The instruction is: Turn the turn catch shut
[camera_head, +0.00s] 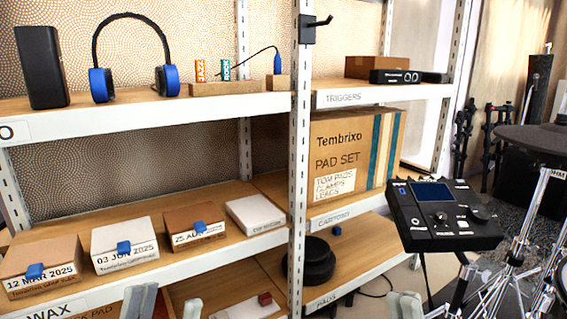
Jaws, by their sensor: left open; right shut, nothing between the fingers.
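No part is clearly recognisable as the turn catch. Small blue pieces sit at the front top edges of three dated boxes: one on the 12 MAR 2025 box (35,271), one on the 03 JUN 2025 box (124,248) and one on the 25 AUG box (199,227). A small red piece (265,299) shows on a pale box on the lower shelf. My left gripper (166,304) is open at the bottom edge, in front of the lower shelf. My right gripper (405,305) is shut and empty at the bottom edge, right of the shelves.
A white shelf upright (299,150) divides the rack. A black drum module (440,215) stands at right among chrome stands. Headphones (165,80) and a black speaker (41,68) are on the top shelf. A Tembrixo carton (340,140) fills the right middle bay.

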